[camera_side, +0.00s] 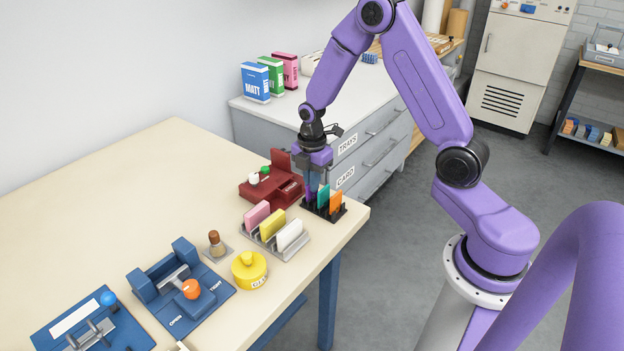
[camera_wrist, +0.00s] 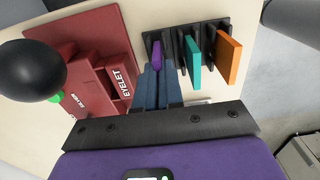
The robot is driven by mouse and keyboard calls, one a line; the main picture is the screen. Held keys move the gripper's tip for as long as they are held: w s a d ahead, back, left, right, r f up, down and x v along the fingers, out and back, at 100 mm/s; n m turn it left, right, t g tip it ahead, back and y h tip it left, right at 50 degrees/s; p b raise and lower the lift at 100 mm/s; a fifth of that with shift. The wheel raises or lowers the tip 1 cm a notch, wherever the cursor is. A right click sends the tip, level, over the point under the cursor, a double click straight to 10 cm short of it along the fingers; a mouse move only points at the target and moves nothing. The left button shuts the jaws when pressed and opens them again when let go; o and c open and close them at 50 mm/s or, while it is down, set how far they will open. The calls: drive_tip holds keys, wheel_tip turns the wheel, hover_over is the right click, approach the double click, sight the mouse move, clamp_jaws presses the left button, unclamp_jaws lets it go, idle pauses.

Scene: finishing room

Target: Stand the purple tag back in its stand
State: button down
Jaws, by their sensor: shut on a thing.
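The black stand (camera_side: 338,215) is near the table's right edge, with its slots also showing in the wrist view (camera_wrist: 222,23). A teal tag (camera_wrist: 193,52) and an orange tag (camera_wrist: 229,58) stand upright in it. The purple tag (camera_wrist: 156,54) is between the fingertips of my gripper (camera_wrist: 157,72), which is shut on it. The purple tag is at the stand's left slot, beside the teal tag. Its lower edge is hidden, so I cannot tell how deep it sits. In the side view my gripper (camera_side: 314,182) is right above the stand's left end.
A dark red eyelet press (camera_side: 285,190) stands close to the left of the stand. A grey rack (camera_side: 268,240) with pink, yellow and white tags is in front. A yellow pot (camera_side: 249,270) and blue tools (camera_side: 180,285) are nearer. Table edge lies close right.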

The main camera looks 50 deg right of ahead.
drive_tip(key=shift+f, duration=0.1)
drive_tip(key=c, duration=1.5)
unclamp_jaws()
drive_tip(key=shift+c, duration=0.2)
wheel_tip(320, 180, up, 11)
drive_tip(key=s+a+r+m, duration=0.2)
drive_tip(key=s+a, duration=0.4)
drive_tip(key=s, duration=0.3)
drive_tip(key=s+a+r+m, duration=0.2)
drive_tip(key=s+a+r, duration=0.1)
drive_tip(key=s+a, duration=0.55)
drive_tip(key=s+d+m, duration=0.1)
drive_tip(key=s+d, duration=0.1)
drive_tip(key=s, duration=0.9)
drive_tip(key=shift+d, duration=0.2)
